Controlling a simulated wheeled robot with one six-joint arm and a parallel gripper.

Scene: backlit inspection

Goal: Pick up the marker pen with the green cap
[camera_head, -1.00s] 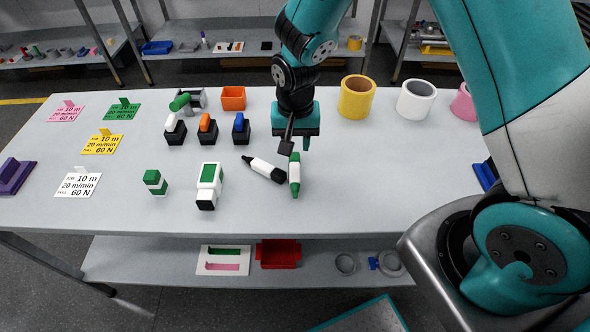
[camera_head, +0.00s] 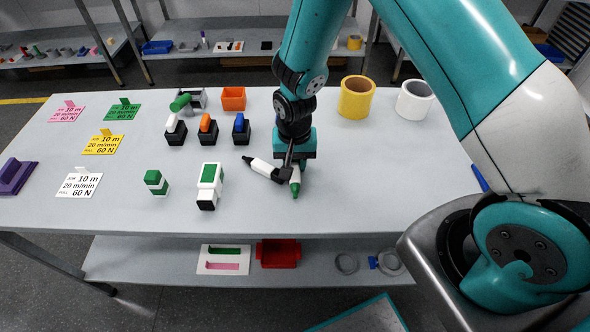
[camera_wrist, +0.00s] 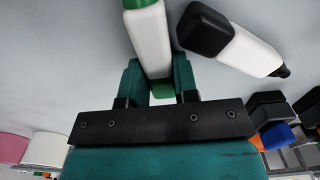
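The white marker pen with a green cap (camera_head: 295,190) lies on the table, its green cap end toward the near edge. My gripper (camera_head: 295,170) is down over its far part and hides much of it. In the wrist view the white body (camera_wrist: 150,40) runs between the two fingers of my gripper (camera_wrist: 157,72). The fingers look spread, one on each side, very close to the pen; firm contact does not show. A white marker with a black cap (camera_head: 258,166) lies just to the left; it also shows in the wrist view (camera_wrist: 240,48).
A white-and-green block with a black end (camera_head: 210,186) and a small green-and-white block (camera_head: 156,182) are to the left. Behind stand rocker switches (camera_head: 241,128) and an orange bin (camera_head: 233,98). A yellow ring (camera_head: 356,97) stands back right.

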